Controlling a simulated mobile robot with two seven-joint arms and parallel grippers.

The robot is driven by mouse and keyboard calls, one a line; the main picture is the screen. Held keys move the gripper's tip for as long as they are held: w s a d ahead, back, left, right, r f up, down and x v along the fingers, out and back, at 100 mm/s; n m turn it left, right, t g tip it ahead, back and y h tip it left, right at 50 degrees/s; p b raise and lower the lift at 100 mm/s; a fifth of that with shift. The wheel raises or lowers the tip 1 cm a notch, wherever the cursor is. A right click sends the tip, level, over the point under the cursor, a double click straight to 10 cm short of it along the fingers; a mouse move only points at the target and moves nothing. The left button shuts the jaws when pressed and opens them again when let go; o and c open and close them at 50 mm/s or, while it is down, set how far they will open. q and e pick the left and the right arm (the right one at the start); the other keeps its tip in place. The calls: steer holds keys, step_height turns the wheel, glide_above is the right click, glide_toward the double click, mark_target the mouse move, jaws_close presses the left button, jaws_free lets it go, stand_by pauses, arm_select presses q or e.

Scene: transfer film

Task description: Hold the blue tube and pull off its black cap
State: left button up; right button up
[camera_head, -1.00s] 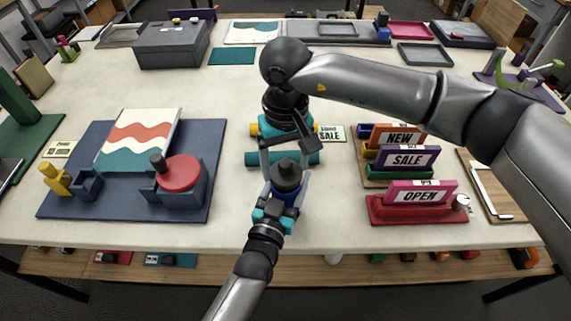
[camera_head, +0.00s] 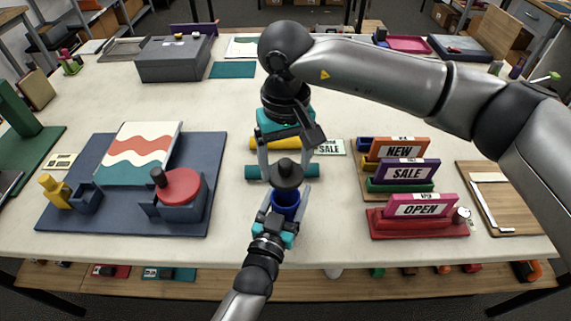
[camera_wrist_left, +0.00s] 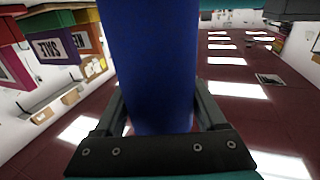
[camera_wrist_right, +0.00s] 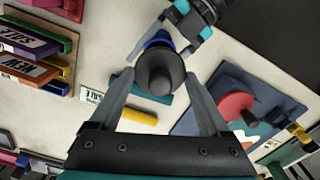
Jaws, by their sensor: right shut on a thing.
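The blue tube (camera_head: 286,205) stands roughly upright above the near middle of the table, and it fills the middle of the left wrist view (camera_wrist_left: 152,65). My left gripper (camera_head: 283,213) has its fingers closed on either side of the tube. The black cap (camera_head: 287,174) is above the tube in the head view, with the tube's dark blue mouth showing below it. My right gripper (camera_head: 286,168) comes from above and is shut on the cap. In the right wrist view the cap (camera_wrist_right: 158,72) sits between the fingertips and partly hides the tube (camera_wrist_right: 157,40).
A blue-grey board (camera_head: 115,222) with a red-topped holder (camera_head: 181,188) lies left. Signs reading NEW, SALE and OPEN (camera_head: 418,205) stand right. A teal bar (camera_head: 252,172) and yellow cylinder (camera_head: 275,143) lie behind the grippers.

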arm_select(q)
steer(key=o, duration=0.4)
steer(key=shift+s, duration=0.1)
